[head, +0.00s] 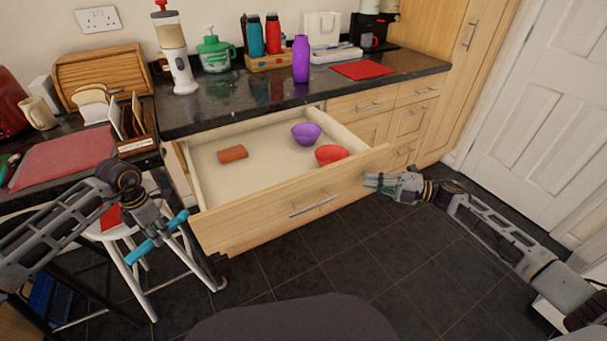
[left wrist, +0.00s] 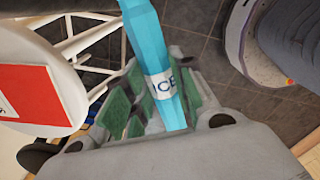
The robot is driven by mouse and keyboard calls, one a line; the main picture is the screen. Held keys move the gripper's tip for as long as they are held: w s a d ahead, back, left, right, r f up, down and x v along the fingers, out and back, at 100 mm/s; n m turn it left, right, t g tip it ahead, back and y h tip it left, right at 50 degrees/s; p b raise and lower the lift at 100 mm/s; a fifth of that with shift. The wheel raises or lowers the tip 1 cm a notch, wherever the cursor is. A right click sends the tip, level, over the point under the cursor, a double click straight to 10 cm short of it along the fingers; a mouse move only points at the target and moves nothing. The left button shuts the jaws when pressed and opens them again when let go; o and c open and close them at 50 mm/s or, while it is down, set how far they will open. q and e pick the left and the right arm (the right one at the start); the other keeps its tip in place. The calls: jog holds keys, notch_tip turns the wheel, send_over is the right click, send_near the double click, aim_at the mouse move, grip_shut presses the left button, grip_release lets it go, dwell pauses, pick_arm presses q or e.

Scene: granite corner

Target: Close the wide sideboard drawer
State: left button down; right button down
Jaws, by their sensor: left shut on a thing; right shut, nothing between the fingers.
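The wide sideboard drawer (head: 250,216) is pulled far out below the dark worktop, its bar handle (head: 312,206) on the front panel. Inside lie an orange-brown block (head: 233,154), a purple bowl (head: 306,134) and a red bowl (head: 331,154). My right gripper (head: 372,181) is shut and empty at the right end of the drawer front; I cannot tell whether it touches. My left gripper (head: 157,236) is shut on a light-blue stick-like thing (left wrist: 144,38) with a white label reading "ICE", left of the drawer front. It also shows in the left wrist view (left wrist: 150,100).
A white stool (head: 133,285) stands at the left under my left arm. The dark tiled floor before the drawer is free.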

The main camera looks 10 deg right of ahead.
pick_arm(q)
jog(key=shift+f, duration=0.1)
pick_arm(e)
jog(key=shift+w+a, duration=0.1)
jog(key=shift+w, duration=0.15)
dwell(0.3)
